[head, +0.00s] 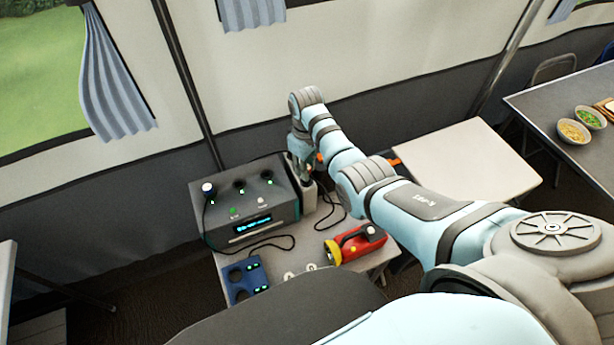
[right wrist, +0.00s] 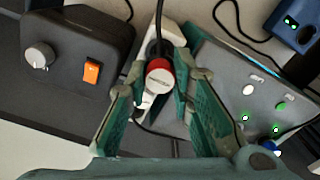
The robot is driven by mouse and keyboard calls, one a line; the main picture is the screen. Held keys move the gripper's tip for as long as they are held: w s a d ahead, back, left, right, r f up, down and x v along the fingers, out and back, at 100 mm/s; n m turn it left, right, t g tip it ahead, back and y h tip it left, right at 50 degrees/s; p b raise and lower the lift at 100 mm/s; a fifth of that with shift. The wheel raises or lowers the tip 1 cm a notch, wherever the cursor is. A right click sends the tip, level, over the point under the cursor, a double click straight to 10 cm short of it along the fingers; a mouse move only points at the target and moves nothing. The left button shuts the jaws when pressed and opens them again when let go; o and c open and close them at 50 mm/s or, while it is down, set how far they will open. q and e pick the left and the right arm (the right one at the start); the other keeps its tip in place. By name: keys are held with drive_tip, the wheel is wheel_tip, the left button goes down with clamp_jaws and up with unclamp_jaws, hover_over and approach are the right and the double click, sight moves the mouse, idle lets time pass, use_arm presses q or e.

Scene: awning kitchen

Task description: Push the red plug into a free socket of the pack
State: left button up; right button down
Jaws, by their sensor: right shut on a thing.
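In the right wrist view, the red plug (right wrist: 153,66) sits between the two fingers of my right gripper (right wrist: 162,84), which is shut on it. Its pale end faces the camera, and a dark cable runs up from it. A white holder (right wrist: 172,32) is close behind the plug; I cannot tell whether they touch. The pack (head: 277,208) is a grey box with a lit screen, left of my right gripper (head: 304,174) in the head view. A white-topped plug (head: 207,188) stands at its left socket; the middle and right sockets look empty. My left gripper is not in view.
The white holder (head: 308,196) stands right beside the pack. A red and yellow torch (head: 356,243) and a blue charger (head: 245,279) lie in front. A dark box (right wrist: 70,52) with a knob and orange switch is on the other side. Loose cables cross the table.

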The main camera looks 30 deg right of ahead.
drive_tip(key=shift+r, duration=0.3)
drive_tip(key=shift+r, duration=2.05)
drive_tip(key=shift+w+a+f+b, duration=0.15)
drive_tip(key=shift+w+a+b, duration=0.1)
drive_tip(key=shift+a+b, duration=0.15)
drive_tip(key=w+a+b, duration=0.4)
drive_tip(key=a+b, duration=0.1)
drive_tip(key=b, duration=0.2)
drive_tip(key=shift+w+a, duration=0.25)
